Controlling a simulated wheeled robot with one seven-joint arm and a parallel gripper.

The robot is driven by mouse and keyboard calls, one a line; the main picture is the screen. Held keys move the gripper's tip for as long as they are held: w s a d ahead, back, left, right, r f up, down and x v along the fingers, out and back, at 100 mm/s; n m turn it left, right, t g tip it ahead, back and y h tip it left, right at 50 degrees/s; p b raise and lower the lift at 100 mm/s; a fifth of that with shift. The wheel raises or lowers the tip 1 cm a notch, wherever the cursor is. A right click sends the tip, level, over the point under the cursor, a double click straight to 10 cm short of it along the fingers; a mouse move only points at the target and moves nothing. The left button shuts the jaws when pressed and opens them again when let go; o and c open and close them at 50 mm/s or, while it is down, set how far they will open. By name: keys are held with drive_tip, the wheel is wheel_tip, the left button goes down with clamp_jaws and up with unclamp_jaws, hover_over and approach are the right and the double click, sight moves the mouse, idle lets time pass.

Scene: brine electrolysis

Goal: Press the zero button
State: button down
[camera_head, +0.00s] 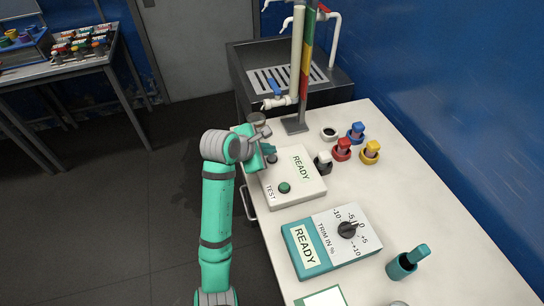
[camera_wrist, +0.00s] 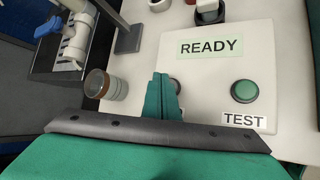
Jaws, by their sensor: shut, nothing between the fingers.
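A white box with a READY display (camera_head: 301,168) lies on the bench; it also shows in the wrist view (camera_wrist: 210,47). It has a green button labelled TEST (camera_head: 284,187), also in the wrist view (camera_wrist: 244,91). A second, dark button (camera_head: 272,159) sits on the same box, and any label by it is hidden, so I cannot read ZERO. My gripper (camera_head: 268,149) is shut and empty, with its fingertips (camera_wrist: 163,77) over or right beside this second button and covering most of it in the wrist view. I cannot tell if they touch it.
A small cylindrical cup (camera_wrist: 96,84) stands left of my fingers. A teal trim box with a dial (camera_head: 347,229) is nearer. White, red, blue and yellow capped pieces (camera_head: 343,149) stand behind right. A sink (camera_head: 283,78) and a striped post (camera_head: 307,60) are at the back.

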sight(270, 159)
drive_tip(key=shift+f, duration=0.1)
drive_tip(key=shift+f, duration=0.3)
drive_tip(key=shift+f, duration=0.55)
idle(1.0)
drive_tip(key=shift+r, duration=1)
drive_tip(key=shift+r, duration=2.5)
drive_tip(key=shift+s+f, duration=0.1)
